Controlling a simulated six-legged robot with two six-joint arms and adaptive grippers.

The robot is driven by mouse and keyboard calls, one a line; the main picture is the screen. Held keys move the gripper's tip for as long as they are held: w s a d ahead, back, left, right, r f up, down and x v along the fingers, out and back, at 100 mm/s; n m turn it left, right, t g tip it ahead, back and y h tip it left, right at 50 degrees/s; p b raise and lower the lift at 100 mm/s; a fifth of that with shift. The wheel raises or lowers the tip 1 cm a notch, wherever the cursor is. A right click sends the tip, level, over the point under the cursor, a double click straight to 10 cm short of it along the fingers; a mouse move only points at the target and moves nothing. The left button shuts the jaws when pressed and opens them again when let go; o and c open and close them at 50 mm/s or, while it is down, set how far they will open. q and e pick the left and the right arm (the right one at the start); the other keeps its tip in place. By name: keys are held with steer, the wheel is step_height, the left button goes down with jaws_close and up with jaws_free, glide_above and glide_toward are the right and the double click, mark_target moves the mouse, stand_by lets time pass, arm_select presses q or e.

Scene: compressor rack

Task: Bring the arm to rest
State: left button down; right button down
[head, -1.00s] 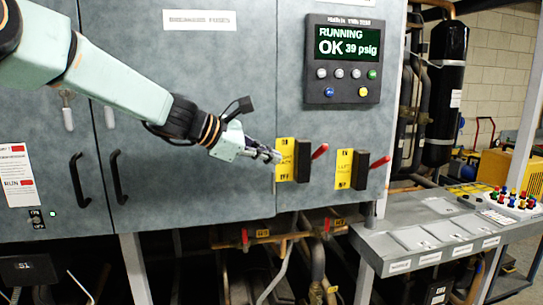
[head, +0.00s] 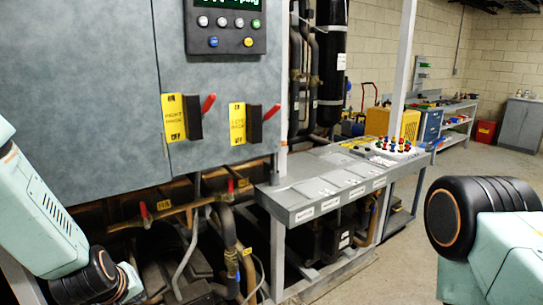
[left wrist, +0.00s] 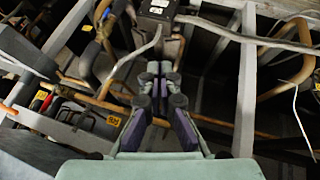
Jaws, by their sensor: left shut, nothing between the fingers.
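My left arm comes in at the lower left of the head view, and its gripper (head: 130,284) is low in front of the rack's underside, partly cut off by the bottom edge. In the left wrist view the left gripper (left wrist: 160,72) has its fingers together with nothing between them, over pipes and frame bars below. Part of my right arm shows at the right edge of the head view; its gripper is out of the picture.
The grey cabinet (head: 90,100) carries two red-handled switches on yellow plates, the right one (head: 255,120) near its edge. Copper pipes (head: 160,218) run below. A grey shelf (head: 292,208) juts out at centre. Open floor (head: 460,160) lies to the right.

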arm_select(q)
steer(key=s+d+f+m+g+b, duration=0.2)
steer(key=s+f+b, duration=0.1)
steer(key=s+f, duration=0.6)
steer(key=s+d+f+m+g+b, duration=0.2)
steer(key=s+f+m+b, duration=0.1)
steer(key=s+f, duration=0.7)
steer(key=s+d+f+m+g+h+b, duration=0.1)
steer(key=s+f+b, duration=0.3)
steer(key=s+f, duration=0.6)
steer(key=s+m+g, duration=0.1)
steer(key=s, duration=0.3)
steer(key=shift+s+d+f+m+g+b, duration=0.15)
steer(key=shift+d+f+m+g+b, duration=0.15)
steer(key=shift+d+g+b, duration=0.1)
